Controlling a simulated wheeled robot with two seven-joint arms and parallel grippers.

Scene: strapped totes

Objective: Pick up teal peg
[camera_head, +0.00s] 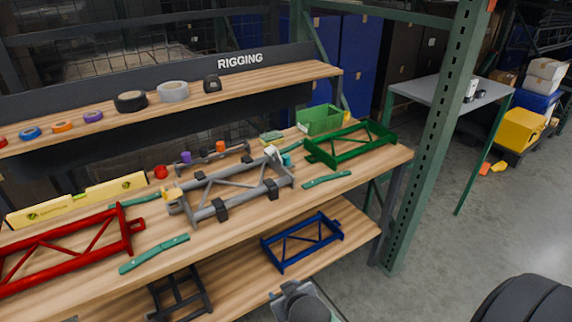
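A small teal piece (287,159), which looks like the teal peg, is on the upper wooden shelf beside the right end of the grey frame (232,188). It is small and partly hidden by that frame's end, so its exact shape is hard to tell. Near it are a purple peg (186,157), an orange peg (220,146) and a red peg (160,172); the purple and orange ones stand at a dark grey bar. Neither of my grippers can be made out. A grey and dark part of mine shows at the bottom edge.
A blue frame (302,242) lies below. A green upright post (434,140) stands right of the shelves.

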